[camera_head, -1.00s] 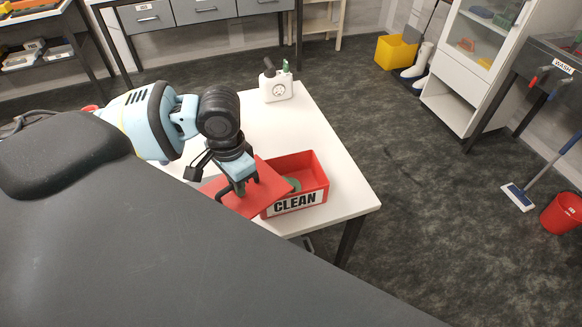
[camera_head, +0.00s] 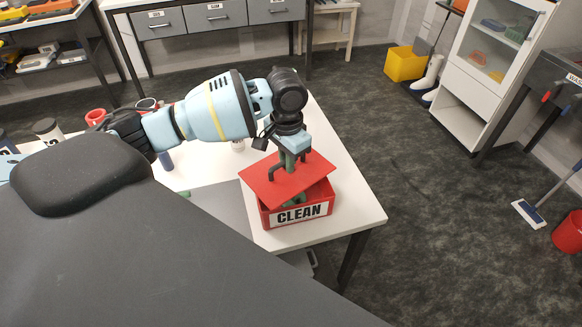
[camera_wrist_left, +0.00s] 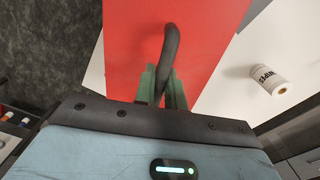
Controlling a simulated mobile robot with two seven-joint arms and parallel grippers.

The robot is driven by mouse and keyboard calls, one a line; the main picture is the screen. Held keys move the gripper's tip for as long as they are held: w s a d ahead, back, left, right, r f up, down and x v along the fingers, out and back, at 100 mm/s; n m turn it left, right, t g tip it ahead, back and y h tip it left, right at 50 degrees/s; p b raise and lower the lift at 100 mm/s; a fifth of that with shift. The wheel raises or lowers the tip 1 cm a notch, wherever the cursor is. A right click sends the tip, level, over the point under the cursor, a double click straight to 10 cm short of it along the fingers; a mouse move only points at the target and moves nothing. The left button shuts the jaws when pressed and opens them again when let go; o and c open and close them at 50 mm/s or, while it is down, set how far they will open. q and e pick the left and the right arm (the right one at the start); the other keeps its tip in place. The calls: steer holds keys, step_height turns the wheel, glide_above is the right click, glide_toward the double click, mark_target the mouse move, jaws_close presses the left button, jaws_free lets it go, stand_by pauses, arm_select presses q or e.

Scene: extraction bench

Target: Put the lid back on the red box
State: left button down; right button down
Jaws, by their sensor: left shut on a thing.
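The red box (camera_head: 266,217) with a white CLEAN label stands near the right front corner of the white table. The flat red lid (camera_head: 310,183) is above the box, turned at an angle to it and tilted; a gap shows at the front, with something green inside the box. My left gripper (camera_head: 288,168) is shut on the lid's dark handle and holds the lid over the box. In the left wrist view the green fingers (camera_wrist_left: 162,90) close around the curved handle (camera_wrist_left: 170,55) on the red lid. My right gripper is not in view.
The white table (camera_head: 345,205) has bare room right of the box. Red cups (camera_head: 95,116) and a dark-lidded container (camera_head: 48,131) are at the left. A grey mat (camera_head: 235,207) lies left of the box.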

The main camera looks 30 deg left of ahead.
arm_select(q)
steer(key=shift+w, duration=0.1)
steer(key=shift+w, duration=0.35)
steer(key=shift+f, duration=1.75)
steer(key=shift+f, duration=0.6)
steer(key=c, duration=1.5)
jaws_free()
steer(key=shift+o, duration=0.2)
steer(key=shift+r, duration=0.1)
